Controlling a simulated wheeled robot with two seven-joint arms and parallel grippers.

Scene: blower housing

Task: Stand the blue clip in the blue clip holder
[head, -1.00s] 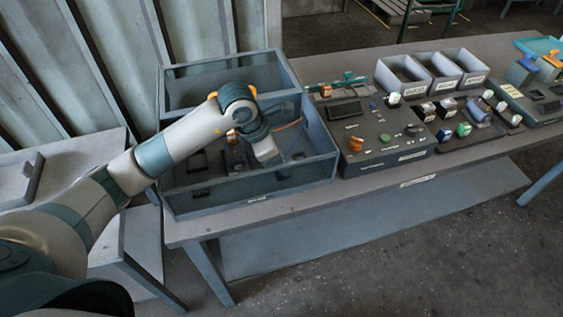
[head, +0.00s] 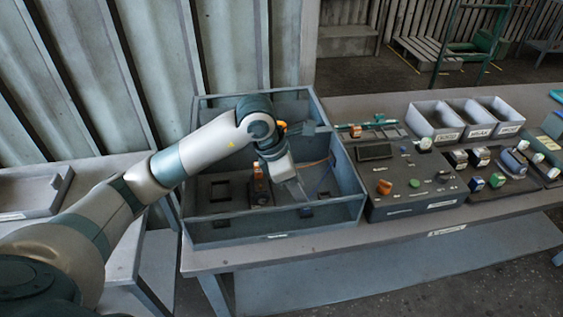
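My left gripper (head: 298,188) reaches down from above into the open-topped blower housing (head: 275,238). Its fingers are small and grey here, and I cannot tell whether they are open or hold anything. A small bluish piece (head: 325,196) lies just right of the fingertips on the housing floor; it may be the blue clip, but it is too small to be sure. A dark blue block (head: 306,212) sits just below the fingertips near the front wall; I cannot tell whether it is the clip holder. My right gripper is not in view.
An orange-topped part (head: 258,182) and a dark square frame (head: 221,191) sit inside the housing. A control panel (head: 412,207) with knobs stands close to its right. Grey bins (head: 436,122) are behind. A side table (head: 95,172) is at the left.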

